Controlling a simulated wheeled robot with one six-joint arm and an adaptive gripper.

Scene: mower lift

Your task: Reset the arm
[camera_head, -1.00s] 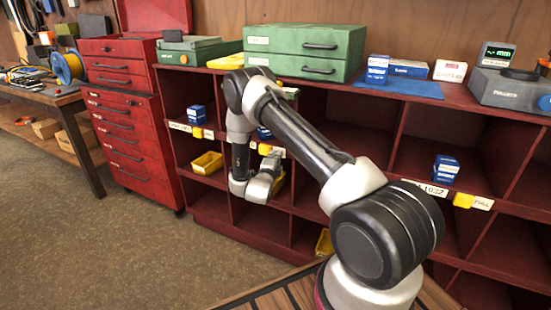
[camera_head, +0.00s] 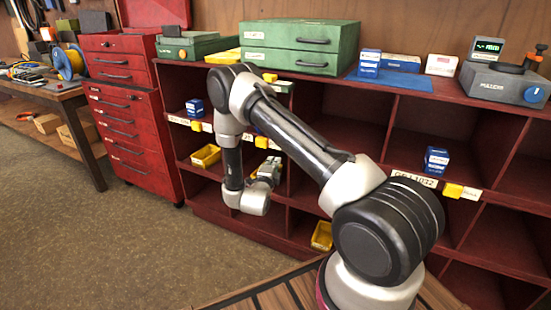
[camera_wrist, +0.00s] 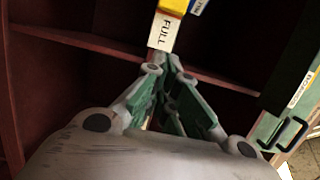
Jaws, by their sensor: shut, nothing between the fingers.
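My gripper (camera_wrist: 168,66) is shut and empty in the wrist view, its linkages folded together to a point. A white label reading FULL (camera_wrist: 163,32) shows just beyond the fingertips, under a yellow tab (camera_wrist: 174,5). Whether the fingertips touch the label cannot be told. In the head view my gripper (camera_head: 270,168) is small and partly blurred into the shelf front behind it. My arm is bent, with the forearm hanging down and the wrist in front of the red shelf unit (camera_head: 285,222).
Yellow bins (camera_head: 206,156) and (camera_head: 321,236) and blue boxes (camera_head: 195,108) and (camera_head: 436,160) sit in the shelf. Green drawer cases (camera_head: 300,47) stand on top. A red tool cabinet (camera_head: 130,130) is at left. The floor (camera_head: 90,240) at front left is clear.

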